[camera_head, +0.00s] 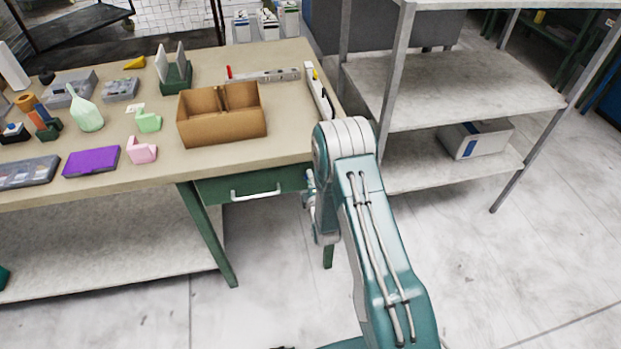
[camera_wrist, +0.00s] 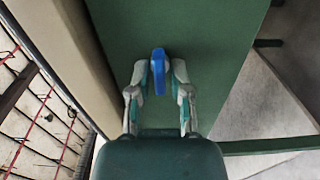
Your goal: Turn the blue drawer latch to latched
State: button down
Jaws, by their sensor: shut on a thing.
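The blue drawer latch (camera_wrist: 158,70) shows in the wrist view on a flat green panel (camera_wrist: 215,50). My gripper (camera_wrist: 159,78) is shut on the latch, with one finger on each side of it. The latch's long side runs nearly up and down in the wrist view. In the head view my arm reaches to the right end of the green drawer (camera_head: 215,187) under the tabletop, and the latch is hidden there behind my arm. The drawer has a white handle (camera_head: 256,193) and appears closed.
The workbench (camera_head: 290,140) holds an open cardboard box (camera_head: 222,127), a purple case (camera_head: 91,162), a green bottle (camera_head: 86,112) and other small items. A grey metal shelf (camera_head: 455,85) stands close to the right of my arm. Open floor lies in front of the bench.

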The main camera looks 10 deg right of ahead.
jog(key=shift+a+f, duration=0.2)
dwell(0.3)
jog(key=c, duration=0.7)
grip_release()
jog(key=shift+a, duration=0.1)
jog(key=s, duration=1.2)
jog(key=shift+w, duration=0.1)
